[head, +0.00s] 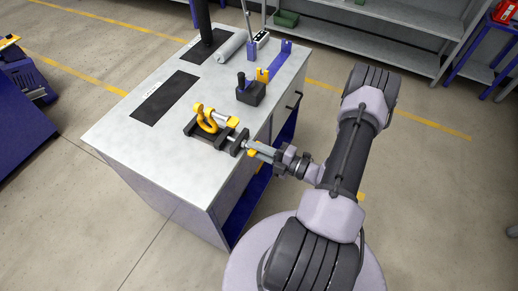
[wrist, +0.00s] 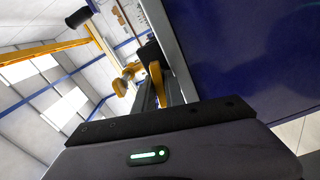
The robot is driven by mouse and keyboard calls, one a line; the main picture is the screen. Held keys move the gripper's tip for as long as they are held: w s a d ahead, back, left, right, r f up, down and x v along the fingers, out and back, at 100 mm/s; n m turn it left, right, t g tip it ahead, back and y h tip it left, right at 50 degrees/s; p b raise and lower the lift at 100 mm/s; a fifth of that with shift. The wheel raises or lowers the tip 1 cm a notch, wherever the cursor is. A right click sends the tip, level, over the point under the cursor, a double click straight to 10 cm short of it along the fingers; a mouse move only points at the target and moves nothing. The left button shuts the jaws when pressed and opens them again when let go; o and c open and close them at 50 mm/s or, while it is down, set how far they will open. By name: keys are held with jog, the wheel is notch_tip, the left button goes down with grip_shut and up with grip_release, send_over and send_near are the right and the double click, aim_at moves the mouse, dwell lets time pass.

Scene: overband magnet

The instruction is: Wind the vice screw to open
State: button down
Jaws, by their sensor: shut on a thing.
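The vice (head: 204,131) is a dark block on the right edge of the grey-white workbench (head: 152,150) in the head view. A yellow hook-like piece (head: 208,119) sits at its jaws. Its screw end points right, over the bench edge. My gripper (head: 254,149) reaches in from the right and is shut on the vice screw's handle end, which its fingers largely hide. In the wrist view, the yellow hook piece (wrist: 125,80) and a dark part of the vice (wrist: 150,50) show beyond my fingers. The gap between the vice jaws is too small to judge.
A black mat (head: 164,98), a grey roll (head: 230,47) and a dark post (head: 203,20) are on the bench. Grey shelving (head: 385,45) stands behind.

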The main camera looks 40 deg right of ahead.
dwell(0.3)
jog(key=n+b, duration=0.1)
jog(key=n, duration=0.3)
jog(key=shift+n, duration=0.4)
jog(key=n+b, duration=0.1)
jog(key=n, duration=0.2)
jog(key=shift+f+n, duration=0.1)
jog(key=shift+n, duration=0.8)
jog(key=n+b, duration=0.1)
jog(key=n, duration=0.2)
jog(key=shift+n+b, duration=0.45)
jog(key=shift+n, duration=0.45)
